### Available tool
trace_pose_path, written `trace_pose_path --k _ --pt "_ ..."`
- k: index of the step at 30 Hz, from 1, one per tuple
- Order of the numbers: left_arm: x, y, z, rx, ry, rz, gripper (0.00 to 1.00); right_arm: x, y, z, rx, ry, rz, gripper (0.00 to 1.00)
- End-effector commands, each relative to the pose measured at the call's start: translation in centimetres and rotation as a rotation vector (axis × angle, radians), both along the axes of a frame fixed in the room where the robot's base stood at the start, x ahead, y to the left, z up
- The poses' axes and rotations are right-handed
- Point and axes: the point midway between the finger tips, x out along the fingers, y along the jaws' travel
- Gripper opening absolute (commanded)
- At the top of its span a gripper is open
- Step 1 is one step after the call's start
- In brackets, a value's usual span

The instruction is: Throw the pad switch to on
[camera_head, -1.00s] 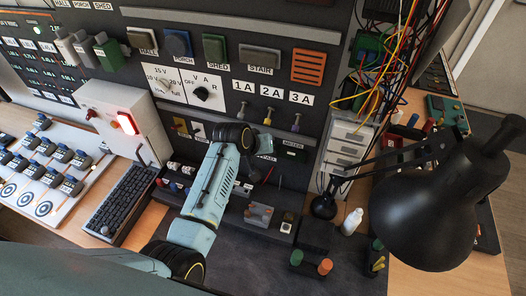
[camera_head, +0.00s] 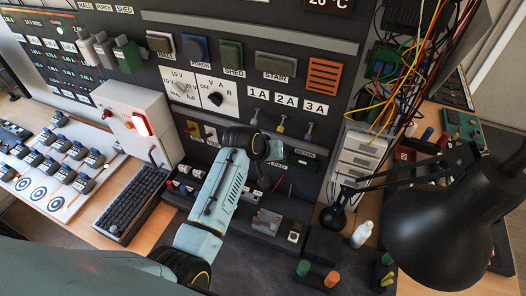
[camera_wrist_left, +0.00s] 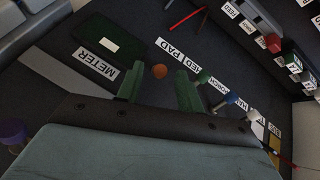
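A small orange knob (camera_wrist_left: 158,71) stands on the dark panel in the left wrist view. A white label reading BED PAD (camera_wrist_left: 178,55) lies beside it. The knob shows in the gap between the green fingers of my left gripper (camera_wrist_left: 160,88), near their tips. The fingers are apart, and I see no clear contact. Whether the switch is on or off cannot be told. In the head view my left arm (camera_head: 222,195) reaches up to the panel; its wrist hides the knob and the fingertips. My right gripper is not in view.
Several labelled coloured knobs, PORCH (camera_wrist_left: 203,76) among them, run beside the BED PAD label. A green METER block (camera_wrist_left: 108,42) is on the other side. A black desk lamp (camera_head: 440,210) stands at the right, below loose wires (camera_head: 405,75). A keyboard (camera_head: 135,203) lies left of the arm.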

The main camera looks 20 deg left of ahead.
Motion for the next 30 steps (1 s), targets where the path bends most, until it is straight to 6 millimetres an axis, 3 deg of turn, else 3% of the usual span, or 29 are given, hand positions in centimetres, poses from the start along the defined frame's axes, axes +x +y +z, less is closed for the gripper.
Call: trace_pose_path --k 18,30 --pt "-5.6 2.2 8.6 0.001 -0.004 0.001 0.37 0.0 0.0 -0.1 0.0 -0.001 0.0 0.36" --pt "-6.6 2.6 9.9 0.0 -0.001 0.0 0.37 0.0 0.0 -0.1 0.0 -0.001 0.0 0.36"
